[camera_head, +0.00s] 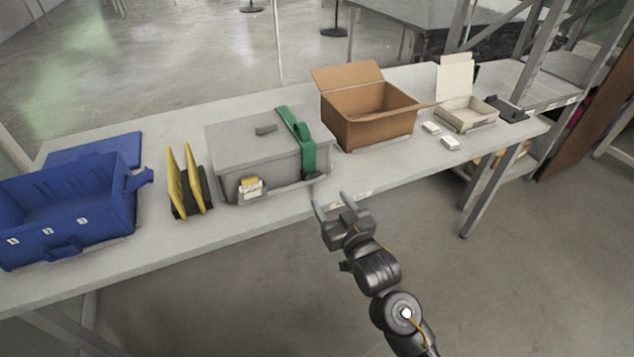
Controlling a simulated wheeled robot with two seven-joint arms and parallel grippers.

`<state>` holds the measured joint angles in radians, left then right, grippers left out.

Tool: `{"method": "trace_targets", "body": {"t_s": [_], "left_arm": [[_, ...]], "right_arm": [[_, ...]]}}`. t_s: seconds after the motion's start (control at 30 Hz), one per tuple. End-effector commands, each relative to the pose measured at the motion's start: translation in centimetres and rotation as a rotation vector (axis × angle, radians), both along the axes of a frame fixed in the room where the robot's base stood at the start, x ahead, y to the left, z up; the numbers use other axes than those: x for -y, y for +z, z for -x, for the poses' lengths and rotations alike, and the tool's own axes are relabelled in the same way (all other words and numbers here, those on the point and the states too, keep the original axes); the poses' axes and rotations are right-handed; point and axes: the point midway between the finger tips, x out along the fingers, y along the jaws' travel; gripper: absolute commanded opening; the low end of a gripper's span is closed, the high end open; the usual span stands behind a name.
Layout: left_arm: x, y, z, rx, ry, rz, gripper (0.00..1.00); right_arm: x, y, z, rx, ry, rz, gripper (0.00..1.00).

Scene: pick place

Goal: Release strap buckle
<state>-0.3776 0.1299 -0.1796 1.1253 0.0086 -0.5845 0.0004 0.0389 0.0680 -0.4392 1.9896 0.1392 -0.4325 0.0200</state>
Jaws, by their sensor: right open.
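A grey lidded box (228,159) stands near the middle of the table. A green strap (297,133) runs over its lid and down its front right side. A dark piece, perhaps the buckle (312,176), shows at the strap's lower end; its details are too small to tell. My right gripper (331,199) is open and empty at the table's front edge, just below and right of the strap's lower end, apart from it. My left gripper does not show.
A blue crate (62,215) and yellow panels in a dark holder (186,180) stand on the left of the table (262,214). An open cardboard box (366,128) stands right of the grey box. A small white open box (465,115) and white pieces (450,143) lie farther right.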

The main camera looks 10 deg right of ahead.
Motion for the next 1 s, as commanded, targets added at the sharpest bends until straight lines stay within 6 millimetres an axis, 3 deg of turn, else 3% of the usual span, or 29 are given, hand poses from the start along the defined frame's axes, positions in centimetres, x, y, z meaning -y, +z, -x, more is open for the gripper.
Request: {"method": "trace_targets", "body": {"t_s": [0.2, 0.43, 0.87, 1.0], "left_arm": [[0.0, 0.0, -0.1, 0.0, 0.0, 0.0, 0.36], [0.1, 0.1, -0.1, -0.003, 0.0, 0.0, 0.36], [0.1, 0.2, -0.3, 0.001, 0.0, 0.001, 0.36], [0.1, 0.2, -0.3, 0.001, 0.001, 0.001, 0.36]], "right_arm": [[-1.5, 0.1, -4.2, 0.002, 0.002, -0.001, 0.58], [-2.5, 0.0, -7.2, 0.001, 0.004, 0.0, 0.58], [-2.8, 0.0, -8.1, 0.001, 0.004, 0.0, 0.58], [-2.8, 0.0, -8.1, 0.001, 0.004, 0.0, 0.41]]}}
